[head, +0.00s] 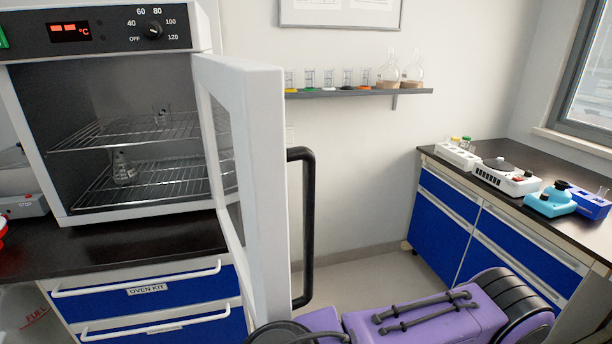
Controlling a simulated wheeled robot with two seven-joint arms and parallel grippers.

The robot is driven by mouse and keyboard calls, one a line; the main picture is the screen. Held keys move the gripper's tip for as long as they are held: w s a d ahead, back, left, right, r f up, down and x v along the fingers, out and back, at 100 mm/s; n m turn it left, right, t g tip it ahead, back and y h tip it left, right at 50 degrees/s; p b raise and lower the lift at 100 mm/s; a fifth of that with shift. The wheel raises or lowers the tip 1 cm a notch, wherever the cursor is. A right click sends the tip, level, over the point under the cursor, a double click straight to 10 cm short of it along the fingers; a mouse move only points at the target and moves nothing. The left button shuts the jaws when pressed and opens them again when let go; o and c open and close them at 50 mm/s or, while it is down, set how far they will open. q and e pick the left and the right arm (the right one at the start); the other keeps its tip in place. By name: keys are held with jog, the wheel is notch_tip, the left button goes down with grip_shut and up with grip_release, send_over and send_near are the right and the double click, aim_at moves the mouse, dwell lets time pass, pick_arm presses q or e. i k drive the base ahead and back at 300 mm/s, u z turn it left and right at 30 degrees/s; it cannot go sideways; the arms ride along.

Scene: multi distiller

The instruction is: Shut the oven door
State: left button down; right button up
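The oven (25,140) stands on the dark counter at the left, with its chamber open to view. Its white-framed door (262,190) is swung wide open, hinged on the oven's right side and pointing toward me. The black door handle (309,230) is on the door's right-hand face. Inside are two wire racks (165,180); a small flask (123,169) stands on the lower one and small glassware (161,116) on the upper one. A purple link of my arm crosses the bottom, its black joint beside the door's lower end. Neither gripper shows.
Blue drawers (160,295), one labelled OVEN KIT, are under the oven. A wall shelf (350,93) holds beakers and flasks. A right-hand counter (440,155) carries several devices. Open floor (370,270) lies between the counters.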

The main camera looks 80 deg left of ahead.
aim_at(241, 102)
jog(key=i, duration=0.65)
jog(key=z, duration=0.95)
jog(key=i, duration=1.3)
jog(key=u, duration=5.1)
jog(key=i, duration=1.7)
jog(key=u, duration=0.3)
jog(key=k, duration=0.1)
jog(key=u, duration=0.45)
